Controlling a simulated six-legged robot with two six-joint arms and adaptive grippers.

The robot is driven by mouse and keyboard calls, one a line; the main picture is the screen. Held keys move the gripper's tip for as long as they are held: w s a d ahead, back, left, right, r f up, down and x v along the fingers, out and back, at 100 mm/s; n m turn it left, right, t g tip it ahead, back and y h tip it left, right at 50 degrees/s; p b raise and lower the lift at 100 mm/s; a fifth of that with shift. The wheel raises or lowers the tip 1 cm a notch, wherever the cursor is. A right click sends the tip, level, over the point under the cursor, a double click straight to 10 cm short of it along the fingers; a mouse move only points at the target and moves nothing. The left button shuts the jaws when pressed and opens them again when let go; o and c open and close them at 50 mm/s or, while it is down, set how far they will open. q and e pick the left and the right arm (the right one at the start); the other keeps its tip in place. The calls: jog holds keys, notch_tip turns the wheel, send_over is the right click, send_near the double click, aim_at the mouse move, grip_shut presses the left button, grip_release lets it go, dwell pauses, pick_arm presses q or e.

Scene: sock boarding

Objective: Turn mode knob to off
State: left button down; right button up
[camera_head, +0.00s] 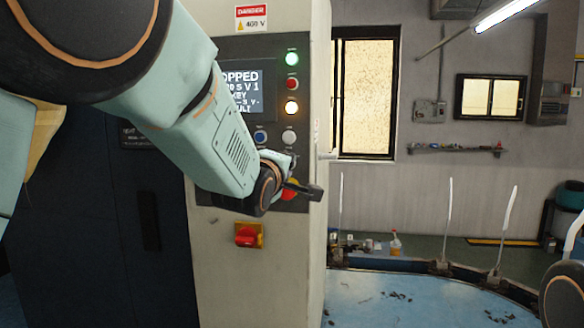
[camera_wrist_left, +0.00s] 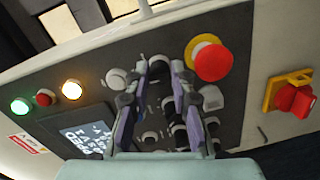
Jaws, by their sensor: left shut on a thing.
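The mode knob is a dark knob (camera_wrist_left: 158,67) on the grey control panel, seen between my fingertips in the left wrist view. My left gripper (camera_wrist_left: 159,72) is closed around it, one finger on each side. The knob's pointer and label are mostly hidden, so I cannot tell its setting. In the head view my left gripper (camera_head: 292,176) is at the lower part of the panel and covers the knob. The panel's screen (camera_head: 247,88) is lit, with "OPPED" readable. My right gripper is out of view.
A red emergency button (camera_wrist_left: 212,61) on a yellow collar sits close beside the gripper. A red rotary switch (camera_head: 247,236) on a yellow plate is below. Lit green (camera_head: 292,58) and amber-white (camera_head: 291,107) lamps are above. A blue round surface (camera_head: 400,300) lies right of the cabinet.

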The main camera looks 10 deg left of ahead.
pick_arm(q)
jog(key=shift+f, duration=0.2)
jog(key=c, duration=1.5)
grip_release()
jog(key=o, duration=0.3)
jog(key=shift+s+a+r, duration=0.15)
jog(key=shift+s+r, duration=0.05)
jog(key=shift+o, duration=0.2)
jog(key=s, duration=0.7)
jog(key=shift+s+a+r, duration=0.15)
jog(key=shift+r, duration=0.05)
